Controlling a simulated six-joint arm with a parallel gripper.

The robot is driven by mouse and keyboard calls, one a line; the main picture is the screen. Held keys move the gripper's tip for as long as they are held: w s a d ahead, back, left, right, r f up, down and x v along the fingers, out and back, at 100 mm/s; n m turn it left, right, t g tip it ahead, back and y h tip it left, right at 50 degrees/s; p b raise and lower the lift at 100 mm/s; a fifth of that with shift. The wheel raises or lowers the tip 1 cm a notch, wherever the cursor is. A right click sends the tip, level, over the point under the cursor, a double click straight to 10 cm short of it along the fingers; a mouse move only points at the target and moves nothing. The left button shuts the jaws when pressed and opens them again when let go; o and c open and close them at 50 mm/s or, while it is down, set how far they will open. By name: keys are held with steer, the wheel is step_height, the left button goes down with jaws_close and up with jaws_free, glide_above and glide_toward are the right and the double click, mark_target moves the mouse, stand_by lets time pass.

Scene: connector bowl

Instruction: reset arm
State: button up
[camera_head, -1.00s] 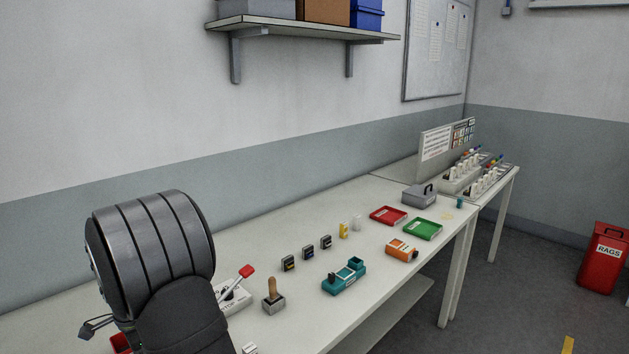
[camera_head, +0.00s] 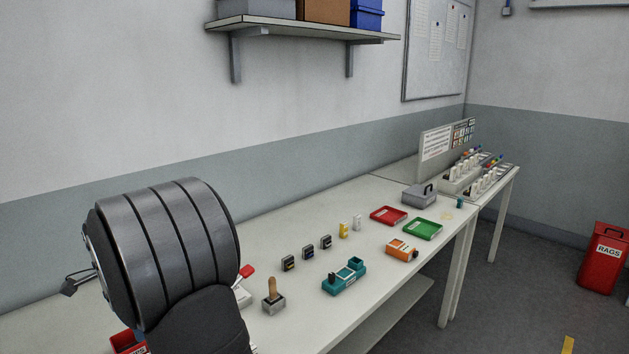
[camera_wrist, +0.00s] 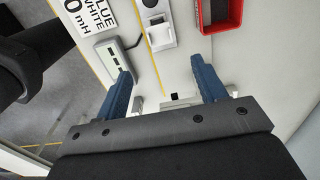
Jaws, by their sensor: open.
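My gripper (camera_wrist: 164,82) shows in the wrist view. Its two blue fingers are wide apart, with nothing held between them. Below and beyond the fingers is the pale bench top, with a small grey meter (camera_wrist: 116,62), a white block with a dark round part (camera_wrist: 160,36) and part of a red bin (camera_wrist: 222,14). In the head view my dark arm fills the lower left and hides the bench there, and my fingers cannot be made out.
On the bench in the head view are a wooden-handled tool (camera_head: 273,298), a teal fixture (camera_head: 345,277), an orange box (camera_head: 401,250), a red tray (camera_head: 388,216), a green tray (camera_head: 422,229) and a grey case (camera_head: 419,195). A red-handled lever (camera_head: 247,271) is partly behind my arm.

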step_height(320, 180, up, 6)
steer(key=f, duration=0.1)
step_height(320, 180, down, 17)
steer(key=shift+r, duration=0.15)
step_height(320, 180, up, 8)
steer(key=w+a, duration=0.1)
steer(key=a, duration=0.1)
steer(key=shift+w+a, duration=0.25)
steer(key=shift+w, duration=0.05)
